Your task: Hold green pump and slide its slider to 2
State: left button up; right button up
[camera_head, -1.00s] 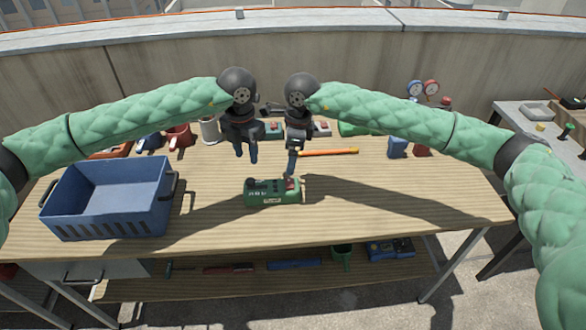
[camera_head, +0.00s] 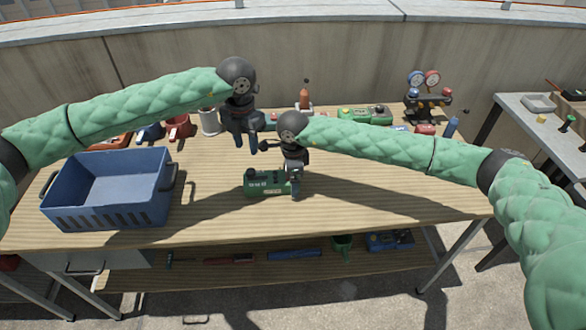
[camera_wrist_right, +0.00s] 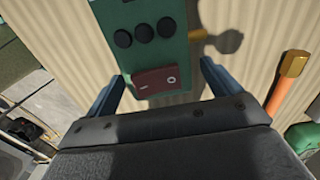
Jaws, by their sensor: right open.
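The green pump (camera_head: 262,184) lies on the wooden workbench, near its front middle. In the right wrist view the pump (camera_wrist_right: 150,60) shows black round knobs and a dark red rocker switch (camera_wrist_right: 156,80). I cannot make out a slider or its numbers. My right gripper (camera_head: 295,190) is over the pump's right end and hides part of it. In the wrist view its open fingers (camera_wrist_right: 162,74) stand on either side of the switch end, with gaps to the pump. My left gripper (camera_head: 246,146) hangs empty behind the pump, fingers apart.
A blue crate (camera_head: 108,190) stands at the left. Another green device (camera_head: 362,113) and a gauge manifold (camera_head: 425,98) are at the back. The bench right of the pump is clear.

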jog(key=shift+f, duration=0.3)
jog(key=shift+c, duration=0.2)
